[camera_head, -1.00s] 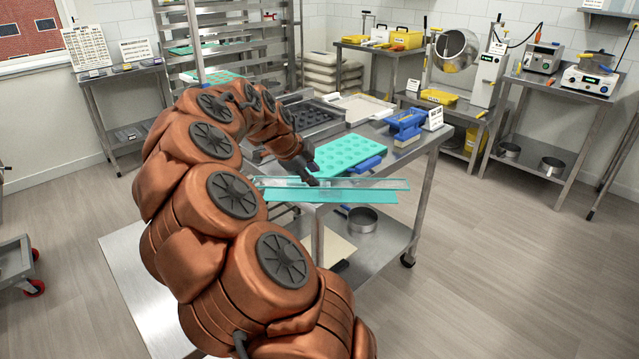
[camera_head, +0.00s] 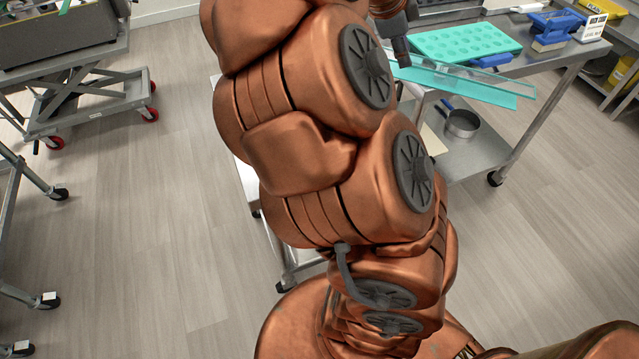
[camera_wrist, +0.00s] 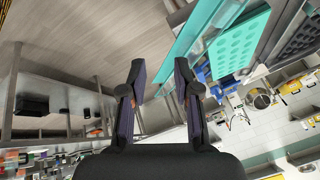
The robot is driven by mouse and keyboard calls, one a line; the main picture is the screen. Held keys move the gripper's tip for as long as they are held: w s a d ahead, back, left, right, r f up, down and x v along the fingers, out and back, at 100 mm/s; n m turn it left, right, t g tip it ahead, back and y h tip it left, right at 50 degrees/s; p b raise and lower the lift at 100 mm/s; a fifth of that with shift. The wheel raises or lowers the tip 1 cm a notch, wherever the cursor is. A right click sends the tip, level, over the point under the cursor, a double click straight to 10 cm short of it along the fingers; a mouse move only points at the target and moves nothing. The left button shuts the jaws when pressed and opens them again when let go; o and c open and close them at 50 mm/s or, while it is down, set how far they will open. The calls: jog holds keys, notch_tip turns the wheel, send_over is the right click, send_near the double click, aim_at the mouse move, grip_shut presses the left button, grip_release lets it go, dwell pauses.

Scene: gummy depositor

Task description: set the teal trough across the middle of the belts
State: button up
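In the wrist view the trough (camera_wrist: 200,30) runs diagonally above and beyond the right finger. No belts can be made out.
The teal mold tray (camera_head: 465,43) with round cavities lies behind the trough. A pot (camera_head: 461,123) sits on the lower shelf. A grey machine (camera_head: 65,35) stands on a wheeled lift cart at upper left. Floor between is clear.

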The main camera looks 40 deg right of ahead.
jog(key=s+a+f+n+y, duration=0.2)
jog(key=a+n, duration=0.4)
jog(key=a, duration=0.3)
jog(key=s+a+f+n+y, duration=0.1)
jog(key=s+a+f+n, duration=0.15)
jog(key=a+n, duration=0.55)
jog(key=s+a+f+n+y, duration=0.1)
jog(key=s+a+f+n, duration=0.2)
jog(key=s+a+n, duration=0.2)
jog(key=s+a+f+n+g+y, duration=0.1)
jog(key=s+a+n, duration=0.5)
jog(key=a, duration=0.6)
notch_tip(320, 180, down, 2)
jog(key=shift+s+f+y, duration=0.15)
jog(key=shift+s+y, duration=0.1)
jog(key=shift+y, duration=0.25)
jog(key=shift+o, duration=0.4)
jog(key=shift+s+f+n, duration=0.15)
jog(key=shift+s+n, duration=0.2)
jog(key=shift+n, duration=0.15)
jog(key=shift+o, duration=0.9)
jog(key=shift+s+a, duration=0.15)
jog(key=shift+c, duration=0.3)
